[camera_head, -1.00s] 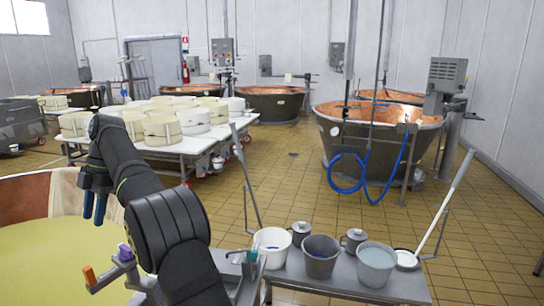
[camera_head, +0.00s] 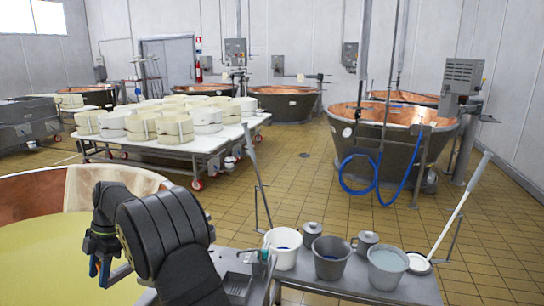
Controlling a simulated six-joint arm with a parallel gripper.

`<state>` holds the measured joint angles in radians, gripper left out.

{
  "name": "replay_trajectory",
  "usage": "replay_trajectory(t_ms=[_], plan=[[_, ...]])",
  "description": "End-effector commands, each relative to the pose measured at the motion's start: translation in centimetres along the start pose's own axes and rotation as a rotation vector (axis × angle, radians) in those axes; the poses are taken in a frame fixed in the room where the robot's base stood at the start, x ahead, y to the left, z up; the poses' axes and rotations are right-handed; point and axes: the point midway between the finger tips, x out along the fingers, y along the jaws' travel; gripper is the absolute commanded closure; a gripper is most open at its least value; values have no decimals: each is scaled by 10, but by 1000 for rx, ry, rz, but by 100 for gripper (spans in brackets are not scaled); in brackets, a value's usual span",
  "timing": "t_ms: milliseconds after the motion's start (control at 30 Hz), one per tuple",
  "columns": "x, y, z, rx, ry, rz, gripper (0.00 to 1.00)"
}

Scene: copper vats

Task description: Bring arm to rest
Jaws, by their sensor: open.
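My arm (camera_head: 165,240) is folded low at the left front, beside the near copper vat. My gripper (camera_head: 99,268) hangs at its end with its blue-tipped fingers pointing down. It is open and no object shows between the fingers. It is seen in front of the vat's pale yellow contents, and I cannot tell its height above them.
The near vat (camera_head: 40,183) fills the left front. A grey bench (camera_head: 350,288) at the front holds a white bucket (camera_head: 284,256), a grey bucket (camera_head: 331,266) and a bucket of pale liquid (camera_head: 388,274). Tiled floor (camera_head: 300,190) lies open beyond.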

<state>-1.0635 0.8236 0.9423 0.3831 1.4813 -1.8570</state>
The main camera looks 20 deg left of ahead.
Motion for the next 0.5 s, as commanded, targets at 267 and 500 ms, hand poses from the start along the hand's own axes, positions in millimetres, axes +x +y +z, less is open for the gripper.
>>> replay_trajectory(t_ms=[267, 500], plan=[[-4, 14, 0, 98, 0, 45, 59], [-4, 15, 0, 105, 0, 49, 59]])
